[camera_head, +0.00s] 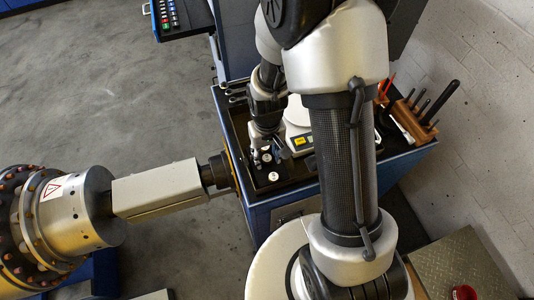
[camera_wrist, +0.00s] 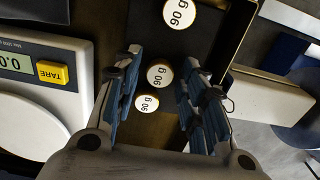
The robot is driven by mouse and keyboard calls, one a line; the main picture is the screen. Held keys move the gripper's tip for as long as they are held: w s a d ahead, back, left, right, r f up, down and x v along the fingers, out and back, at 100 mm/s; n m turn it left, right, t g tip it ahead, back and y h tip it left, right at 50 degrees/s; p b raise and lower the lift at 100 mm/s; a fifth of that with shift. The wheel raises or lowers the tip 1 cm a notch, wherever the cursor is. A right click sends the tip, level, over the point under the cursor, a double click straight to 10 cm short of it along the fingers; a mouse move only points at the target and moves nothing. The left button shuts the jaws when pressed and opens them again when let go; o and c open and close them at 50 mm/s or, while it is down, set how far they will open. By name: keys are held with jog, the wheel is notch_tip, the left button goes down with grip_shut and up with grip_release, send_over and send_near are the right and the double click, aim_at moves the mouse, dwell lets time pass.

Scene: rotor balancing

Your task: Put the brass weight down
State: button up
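I see gaps between the fingers and these weights. In the head view my gripper (camera_head: 258,163) points down into the tray, beside pale weight tops (camera_head: 273,176). I cannot tell which weight was carried.
A white scale (camera_wrist: 80,75) with a yellow TARE button stands left of my gripper in the wrist view. Its partly cut-off display begins "0.0". In the head view, a wooden tool rack (camera_head: 409,122) is at right and a large rotor (camera_head: 50,225) at left.

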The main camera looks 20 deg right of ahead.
jog(key=shift+o, duration=0.2)
notch_tip(320, 180, up, 13)
jog(key=p, duration=0.3)
notch_tip(320, 180, up, 10)
jog(key=r+t, duration=0.1)
jog(key=t, duration=0.1)
send_over(267, 158)
jog(key=s, duration=0.5)
jog(key=s+r+t, duration=0.2)
jog(key=s+r, duration=0.4)
jog(key=s, duration=0.4)
jog(key=shift+r+t, duration=0.15)
jog(key=shift+t, duration=0.15)
